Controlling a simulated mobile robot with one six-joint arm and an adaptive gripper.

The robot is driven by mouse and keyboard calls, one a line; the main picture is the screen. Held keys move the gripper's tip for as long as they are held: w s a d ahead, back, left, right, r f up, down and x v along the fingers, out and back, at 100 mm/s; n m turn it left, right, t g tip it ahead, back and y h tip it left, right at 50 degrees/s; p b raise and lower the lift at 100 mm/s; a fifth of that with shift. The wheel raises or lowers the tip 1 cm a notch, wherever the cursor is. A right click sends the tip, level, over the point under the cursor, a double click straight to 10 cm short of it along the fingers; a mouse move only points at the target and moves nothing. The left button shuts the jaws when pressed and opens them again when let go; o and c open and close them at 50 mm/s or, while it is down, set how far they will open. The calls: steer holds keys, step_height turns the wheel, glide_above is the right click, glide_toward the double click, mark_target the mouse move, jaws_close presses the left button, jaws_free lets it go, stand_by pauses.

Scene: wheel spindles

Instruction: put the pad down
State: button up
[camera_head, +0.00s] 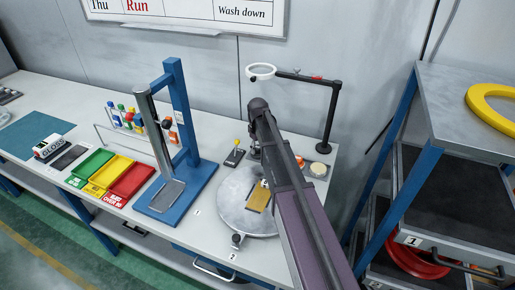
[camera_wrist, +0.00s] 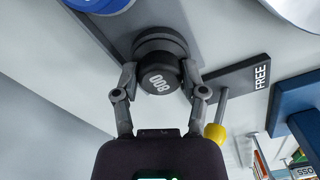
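The pad (camera_wrist: 160,72) is a black round piece marked with a number that reads 008 or 800, with a wider dark disc at its far end. In the wrist view my gripper (camera_wrist: 160,85) has a fingertip on each side of it, closed on the narrow part. A dark grey strip (camera_wrist: 195,28) lies behind the pad. I cannot tell whether the pad touches it. In the head view my gripper (camera_head: 255,152) is low over the bench, behind the grey turntable (camera_head: 233,212), and my arm hides most of the pad.
A dark plate marked FREE (camera_wrist: 262,84) and a yellow-knobbed lever (camera_wrist: 215,132) stand close right of my gripper. A blue disc (camera_wrist: 98,4) lies upper left. A blue stand (camera_head: 182,120), a ring on a black post (camera_head: 328,120) and coloured trays (camera_head: 130,185) share the bench.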

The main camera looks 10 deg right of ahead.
mark_target(258, 147)
steer(key=shift+o, duration=1.1)
steer(key=shift+r, duration=0.2)
step_height(258, 147, up, 12)
steer(key=p, duration=1.2)
steer(key=s+m, duration=0.6)
steer(key=s, duration=1.9)
steer(key=shift+s+a, duration=0.1)
